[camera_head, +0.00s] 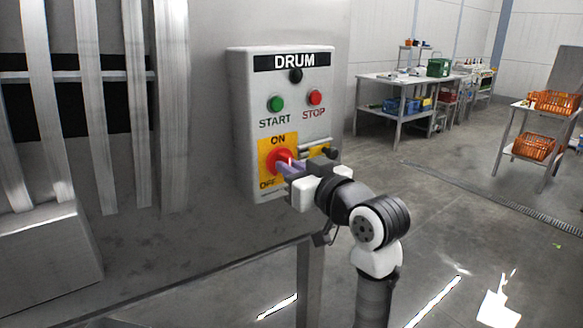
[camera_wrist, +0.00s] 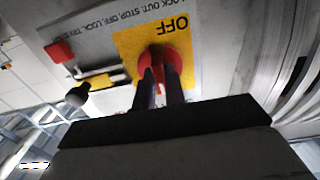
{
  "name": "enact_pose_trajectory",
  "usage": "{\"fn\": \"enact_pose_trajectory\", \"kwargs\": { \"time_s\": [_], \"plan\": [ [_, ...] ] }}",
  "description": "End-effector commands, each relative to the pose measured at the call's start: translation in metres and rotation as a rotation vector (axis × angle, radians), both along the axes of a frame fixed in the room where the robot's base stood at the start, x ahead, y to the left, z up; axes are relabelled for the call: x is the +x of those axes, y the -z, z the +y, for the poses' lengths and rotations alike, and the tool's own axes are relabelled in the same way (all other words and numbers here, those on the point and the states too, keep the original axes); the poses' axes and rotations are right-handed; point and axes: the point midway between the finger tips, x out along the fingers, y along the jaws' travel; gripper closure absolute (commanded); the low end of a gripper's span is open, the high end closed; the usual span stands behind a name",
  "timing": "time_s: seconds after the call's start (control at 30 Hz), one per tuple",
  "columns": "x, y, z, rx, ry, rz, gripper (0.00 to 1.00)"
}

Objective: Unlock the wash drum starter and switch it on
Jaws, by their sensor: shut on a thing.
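The drum starter (camera_head: 241,110) is a grey box on a metal wall, with a green START button (camera_head: 276,103) and a red STOP button (camera_head: 315,97). Below them a red rotary switch (camera_head: 274,158) sits on a yellow plate (camera_head: 264,146) marked ON at top and OFF at lower left. My gripper (camera_head: 284,167) is shut on the red switch; its fingers also show on it in the wrist view (camera_wrist: 161,82). A silver bolt (camera_head: 313,145) with a black knob (camera_head: 330,153) lies beside the switch. I cannot tell whether it blocks the switch.
A small red block (camera_wrist: 60,51) on the starter's face shows in the wrist view, near lock-out text; my gripper hides it in the head view. Metal slats (camera_head: 90,110) stand at left. Tables (camera_head: 385,82) and orange crates (camera_head: 553,102) stand far right. The floor between is open.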

Motion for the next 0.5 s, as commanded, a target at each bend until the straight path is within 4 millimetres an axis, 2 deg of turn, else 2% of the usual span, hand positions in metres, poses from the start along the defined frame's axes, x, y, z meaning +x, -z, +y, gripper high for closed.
{"fn": "enact_pose_trajectory", "kwargs": {
  "time_s": [0.13, 0.17, 0.3, 0.5],
  "plan": [
    [0.0001, 0.0010, 0.0000, 0.001, -0.001, 0.003, 1.00],
    [0.0001, 0.0010, 0.0000, 0.001, -0.001, 0.003, 0.87],
    [0.0001, 0.0008, 0.0000, 0.001, -0.001, 0.002, 0.69],
    [0.0001, 0.0004, 0.0001, 0.001, -0.001, 0.001, 0.67]
  ]
}}
